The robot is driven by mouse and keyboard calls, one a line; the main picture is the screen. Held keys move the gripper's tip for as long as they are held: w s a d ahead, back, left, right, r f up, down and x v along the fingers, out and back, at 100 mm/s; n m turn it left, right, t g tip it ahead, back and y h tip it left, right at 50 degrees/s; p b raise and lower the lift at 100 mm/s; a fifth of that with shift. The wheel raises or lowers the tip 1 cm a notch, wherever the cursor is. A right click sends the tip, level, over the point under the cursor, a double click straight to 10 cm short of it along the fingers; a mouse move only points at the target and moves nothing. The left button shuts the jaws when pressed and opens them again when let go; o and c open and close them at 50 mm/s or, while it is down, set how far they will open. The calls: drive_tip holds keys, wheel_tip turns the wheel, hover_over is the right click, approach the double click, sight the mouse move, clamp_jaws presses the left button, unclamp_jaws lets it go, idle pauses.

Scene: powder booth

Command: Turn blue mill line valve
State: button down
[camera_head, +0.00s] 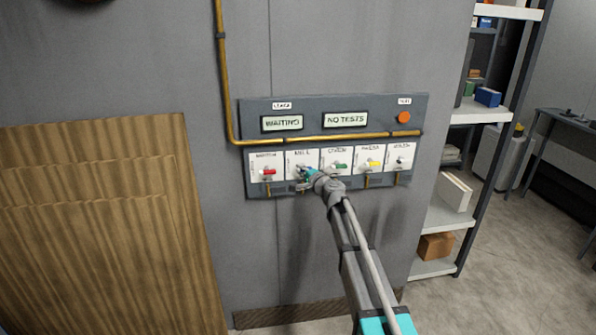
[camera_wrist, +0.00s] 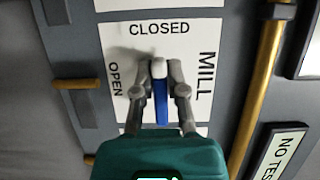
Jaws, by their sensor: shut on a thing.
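The mill line valve has a blue lever (camera_wrist: 161,108) with a pale hub end (camera_wrist: 158,69), on a white plate marked MILL, CLOSED and OPEN. In the wrist view the lever runs nearly straight up and down, in line with the CLOSED word above it; OPEN is to the left. My gripper (camera_wrist: 156,72) is shut on the lever, one finger on each side near the hub. In the head view my gripper (camera_head: 304,174) is at the second plate from the left and covers most of this valve.
The wall panel (camera_head: 335,104) also carries red (camera_head: 268,172), green (camera_head: 340,166), yellow (camera_head: 375,163) and white (camera_head: 402,160) valves, and an orange button (camera_head: 404,118). Displays read WAITING and NO TESTS. A brass pipe (camera_head: 300,139) runs above the plates. Shelving (camera_head: 480,110) stands right.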

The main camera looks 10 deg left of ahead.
drive_tip(key=shift+w+d+n+h+p, duration=0.1)
drive_tip(key=shift+d+n+h+p, duration=0.3)
drive_tip(key=shift+d, duration=0.3)
drive_tip(key=n+g+h+p, duration=0.1)
drive_tip(key=n+p, duration=0.1)
drive_tip(key=n, duration=0.1)
drive_tip(key=shift+r+p, duration=0.1)
drive_tip(key=shift+p, duration=0.25)
drive_tip(key=n, duration=0.1)
drive_tip(key=n+h+p, duration=0.1)
drive_tip(key=n, duration=0.1)
drive_tip(key=shift+w+h+p, duration=0.2)
drive_tip(key=shift+h+p, duration=0.1)
drive_tip(key=n+h+p, duration=0.1)
drive_tip(key=n+h, duration=0.1)
drive_tip(key=n, duration=0.1)
drive_tip(key=shift+w+p, duration=0.1)
drive_tip(key=shift+p, duration=0.2)
drive_tip(key=shift+w+a+n+h, duration=0.1)
drive_tip(key=shift+a+n+h, duration=0.05)
drive_tip(key=shift+n+h, duration=1.2)
drive_tip(key=shift+n+p, duration=0.3)
drive_tip(key=shift+n, duration=0.15)
drive_tip(key=c, duration=1.1)
unclamp_jaws()
drive_tip(key=shift+a, duration=0.1)
drive_tip(key=shift+c, duration=0.2)
drive_tip(key=o, duration=0.5)
drive_tip(key=shift+s, duration=0.25)
drive_tip(key=shift+c, duration=0.2)
